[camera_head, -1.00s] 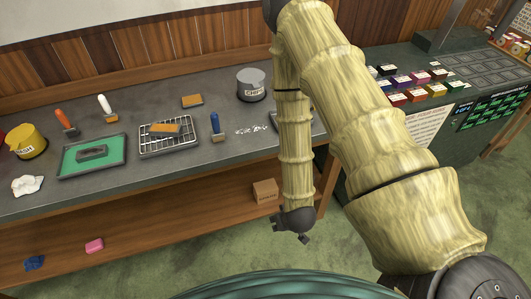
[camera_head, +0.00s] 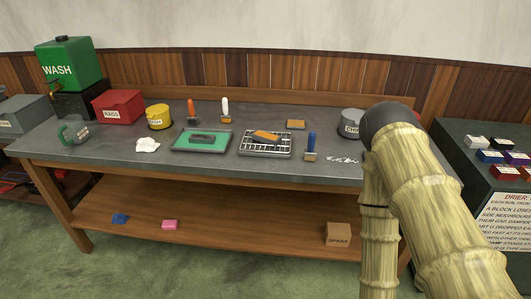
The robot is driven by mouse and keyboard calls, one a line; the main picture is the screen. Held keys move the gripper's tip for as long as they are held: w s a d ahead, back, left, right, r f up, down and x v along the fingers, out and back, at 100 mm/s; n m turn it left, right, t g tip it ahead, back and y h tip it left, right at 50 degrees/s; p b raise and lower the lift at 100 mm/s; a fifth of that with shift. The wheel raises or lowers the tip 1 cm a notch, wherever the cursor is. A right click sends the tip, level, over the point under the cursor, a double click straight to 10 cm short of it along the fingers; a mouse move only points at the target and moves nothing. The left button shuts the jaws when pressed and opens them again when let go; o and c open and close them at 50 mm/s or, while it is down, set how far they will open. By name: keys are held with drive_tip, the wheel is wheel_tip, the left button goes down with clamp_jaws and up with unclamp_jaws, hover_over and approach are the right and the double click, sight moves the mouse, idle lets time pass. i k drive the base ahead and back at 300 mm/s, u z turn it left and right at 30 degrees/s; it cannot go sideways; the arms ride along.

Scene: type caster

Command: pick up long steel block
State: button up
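My arm hangs at the right of the view, over the bench's right end. Its lower end runs out of the bottom of the picture, so my gripper is not in view.
On the bench (camera_head: 100,155) stand a green WASH tank (camera_head: 72,68), a red RAGS box (camera_head: 118,107), a yellow pot (camera_head: 158,117), a grey pot (camera_head: 351,124) and orange-, white- and blue-handled tools (camera_head: 311,146). A SPARE box (camera_head: 338,234) sits on the lower shelf. A dark counter (camera_head: 465,140) stands right.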

sight(271, 138)
drive_tip(key=k, duration=0.7)
drive_tip(key=u, duration=0.8)
drive_tip(key=i, duration=0.75)
drive_tip(key=u, duration=0.5)
drive_tip(key=i, duration=0.75)
drive_tip(key=z, duration=0.85)
drive_tip(key=i, duration=0.65)
drive_tip(key=z, duration=0.7)
